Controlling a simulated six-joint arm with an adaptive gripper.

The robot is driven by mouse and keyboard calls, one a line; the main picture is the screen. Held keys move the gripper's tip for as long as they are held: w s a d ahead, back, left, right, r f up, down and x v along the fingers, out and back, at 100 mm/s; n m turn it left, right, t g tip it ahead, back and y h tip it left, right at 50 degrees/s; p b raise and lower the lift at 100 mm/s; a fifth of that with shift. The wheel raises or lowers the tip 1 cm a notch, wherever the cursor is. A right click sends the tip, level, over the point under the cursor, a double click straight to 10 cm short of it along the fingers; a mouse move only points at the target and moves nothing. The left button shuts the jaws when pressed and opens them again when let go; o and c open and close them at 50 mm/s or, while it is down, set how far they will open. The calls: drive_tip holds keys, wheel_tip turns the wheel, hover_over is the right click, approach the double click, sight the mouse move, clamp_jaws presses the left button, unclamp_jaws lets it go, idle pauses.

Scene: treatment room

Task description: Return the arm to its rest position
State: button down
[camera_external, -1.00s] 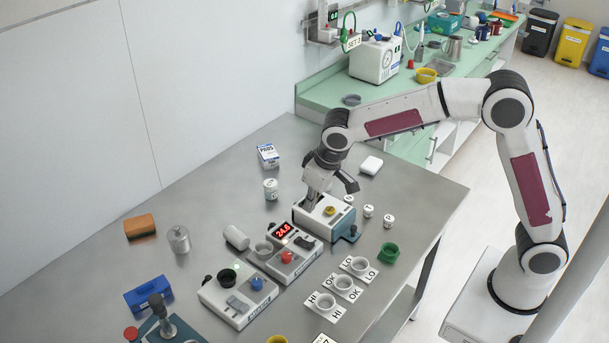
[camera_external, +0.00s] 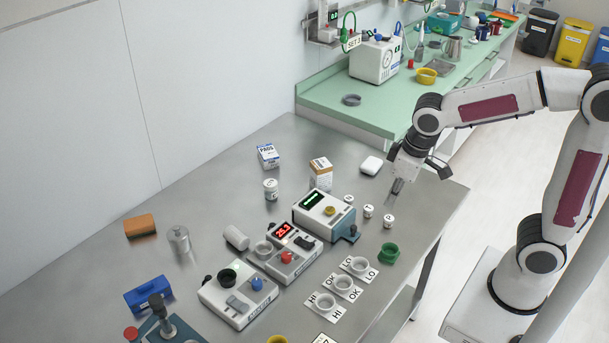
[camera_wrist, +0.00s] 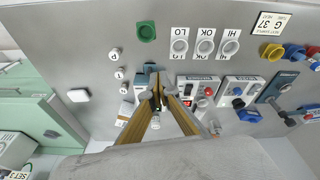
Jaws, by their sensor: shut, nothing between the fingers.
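My gripper (camera_external: 397,187) is shut and empty. In the external view it hangs in the air over the right part of the steel table (camera_external: 432,205), pointing down, to the right of the white and teal device with a yellow knob (camera_external: 328,211). In the wrist view my gripper's fingertips (camera_wrist: 156,76) meet in front of that device, which they partly hide.
Small numbered white jars (camera_external: 368,211) stand just below my gripper in the picture. A white box (camera_external: 371,165) lies to its left. The green counter (camera_external: 390,105) is behind.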

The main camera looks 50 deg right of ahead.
drive_tip(key=s+d+r+m+t, duration=0.1)
drive_tip(key=s+d+r, duration=0.1)
drive_tip(key=s+d, duration=0.2)
drive_tip(key=s+d+r+m+t, duration=0.1)
drive_tip(key=s+d, duration=0.3)
drive_tip(key=s, duration=0.6)
drive_tip(key=shift+s+d+r+t, duration=0.35)
drive_tip(key=shift+r+t, duration=0.25)
drive_tip(key=shift+r, duration=0.2)
